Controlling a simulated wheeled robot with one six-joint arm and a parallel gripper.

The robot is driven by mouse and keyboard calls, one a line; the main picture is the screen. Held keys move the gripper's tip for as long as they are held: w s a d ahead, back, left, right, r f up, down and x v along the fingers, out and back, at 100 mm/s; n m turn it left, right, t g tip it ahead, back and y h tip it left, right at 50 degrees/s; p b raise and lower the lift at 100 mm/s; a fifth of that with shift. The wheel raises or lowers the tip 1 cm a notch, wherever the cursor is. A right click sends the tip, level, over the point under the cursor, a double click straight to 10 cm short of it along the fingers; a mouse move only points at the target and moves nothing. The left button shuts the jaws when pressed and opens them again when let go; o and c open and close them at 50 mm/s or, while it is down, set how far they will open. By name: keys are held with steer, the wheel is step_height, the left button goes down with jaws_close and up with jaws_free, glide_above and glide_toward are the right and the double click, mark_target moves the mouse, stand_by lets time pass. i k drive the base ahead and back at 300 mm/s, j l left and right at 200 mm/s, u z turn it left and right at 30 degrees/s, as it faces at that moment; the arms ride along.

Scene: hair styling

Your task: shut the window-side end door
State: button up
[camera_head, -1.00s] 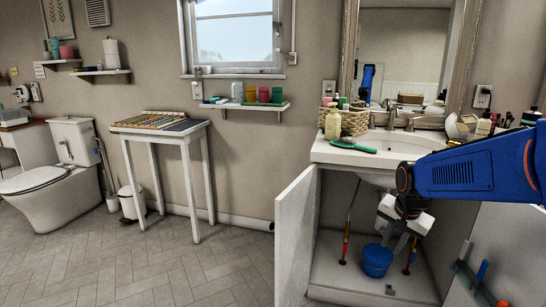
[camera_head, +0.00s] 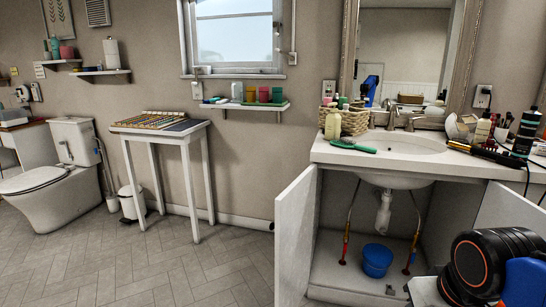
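The window-side end door (camera_head: 296,240) is the white door on the left of the sink cabinet. It stands open, swung out toward me, with its lower edge cut off by the frame. The opposite door (camera_head: 512,212) on the right is also open and partly hidden behind my arm. My gripper (camera_head: 426,291) is low at the right, in front of the cabinet's right side and well apart from the window-side door. Only its white body shows below the dark wrist; its fingers are out of the frame.
Inside the open cabinet (camera_head: 335,262) are a blue bucket (camera_head: 376,261), a white drain pipe and two supply lines. The countertop (camera_head: 325,155) above holds a green brush, a basket and bottles. The floor (camera_head: 225,262) left of the door is clear.

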mark_target(295, 208)
steer(key=j+z, duration=0.15)
steer(key=j, duration=0.4)
steer(key=j+z, duration=0.2)
steer(key=j, duration=0.35)
steer(key=j+z, duration=0.15)
steer(key=j, duration=0.4)
steer(key=j+z, duration=0.2)
steer(key=j, duration=0.35)
steer(key=k+j+z, duration=0.15)
steer(key=j, duration=0.4)
steer(key=j+z, duration=0.15)
steer(key=j, duration=0.35)
steer(key=k, duration=0.05)
